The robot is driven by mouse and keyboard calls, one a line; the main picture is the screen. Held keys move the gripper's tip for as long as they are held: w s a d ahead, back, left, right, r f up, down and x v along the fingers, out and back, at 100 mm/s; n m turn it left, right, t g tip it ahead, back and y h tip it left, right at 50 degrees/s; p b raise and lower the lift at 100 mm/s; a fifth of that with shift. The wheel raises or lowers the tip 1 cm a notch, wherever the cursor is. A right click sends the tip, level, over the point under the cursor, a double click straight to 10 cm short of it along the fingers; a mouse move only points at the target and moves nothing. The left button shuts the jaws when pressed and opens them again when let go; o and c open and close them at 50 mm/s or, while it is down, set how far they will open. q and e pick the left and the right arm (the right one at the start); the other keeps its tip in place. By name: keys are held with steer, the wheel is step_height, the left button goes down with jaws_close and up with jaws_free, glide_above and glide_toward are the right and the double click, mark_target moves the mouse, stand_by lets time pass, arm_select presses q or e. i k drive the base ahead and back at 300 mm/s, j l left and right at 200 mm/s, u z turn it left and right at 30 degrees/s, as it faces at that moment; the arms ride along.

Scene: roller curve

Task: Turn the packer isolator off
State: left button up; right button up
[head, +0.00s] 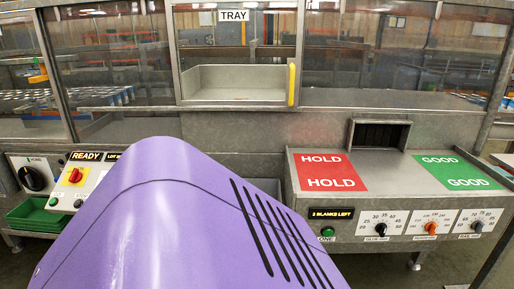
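A red rotary handle (75,175) on a yellow plate sits on the control panel at the left. It looks like an isolator switch, but the small labels by it are too small to read surely. The handle looks roughly upright. A black rotary knob (32,178) on a white plate is to its left, with its grip tilted. A display (87,156) above the red handle reads READY. Neither of my grippers is in view.
A large purple slotted surface close to the camera hides the lower middle; I cannot tell if it is mine. At right, a bench has a red HOLD area (331,172), a green GOOD area (456,172) and several dials. A green tray (35,214) sits below the left panel.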

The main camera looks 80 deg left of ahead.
mark_target(75, 176)
steer(key=u, duration=3.95)
